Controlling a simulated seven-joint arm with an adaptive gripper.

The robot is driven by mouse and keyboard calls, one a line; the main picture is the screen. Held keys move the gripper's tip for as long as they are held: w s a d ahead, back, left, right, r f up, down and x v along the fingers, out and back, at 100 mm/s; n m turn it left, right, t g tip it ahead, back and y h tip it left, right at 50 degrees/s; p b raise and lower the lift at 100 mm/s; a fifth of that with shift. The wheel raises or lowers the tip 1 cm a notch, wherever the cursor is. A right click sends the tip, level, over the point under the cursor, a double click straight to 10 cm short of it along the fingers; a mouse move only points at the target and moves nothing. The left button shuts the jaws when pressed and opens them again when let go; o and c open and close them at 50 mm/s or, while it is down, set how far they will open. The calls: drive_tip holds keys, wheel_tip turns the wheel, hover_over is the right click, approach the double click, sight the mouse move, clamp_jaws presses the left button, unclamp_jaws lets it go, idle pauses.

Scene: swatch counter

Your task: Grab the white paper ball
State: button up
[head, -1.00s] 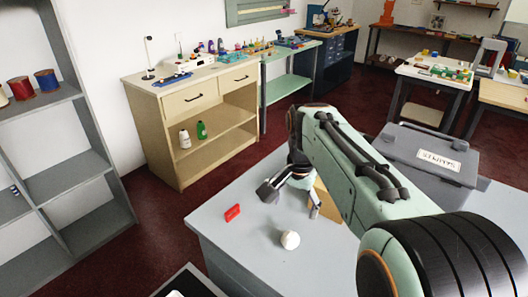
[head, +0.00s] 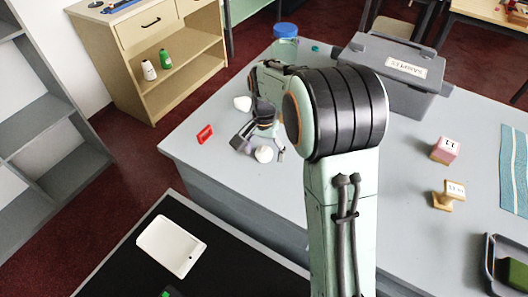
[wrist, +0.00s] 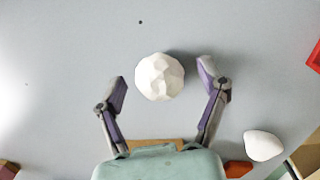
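The white paper ball (head: 264,154) is faceted and sits on the grey counter (head: 210,160) near its front-left edge. The wrist view shows the ball (wrist: 160,77) between the tips of my gripper (wrist: 163,80). The fingers are spread wide, with a gap on both sides of the ball. In the head view my gripper (head: 262,146) is low over the counter at the ball, partly hidden by my arm.
A smooth white lump (head: 242,103) and a red block (head: 205,134) lie nearby. A blue-lidded jar (head: 285,40) and a grey samples case (head: 390,75) stand farther back. A pink block (head: 446,150) and a wooden stamp (head: 449,195) are to the right.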

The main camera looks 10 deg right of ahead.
drive_tip(key=c, duration=0.7)
drive_tip(key=shift+o, duration=0.2)
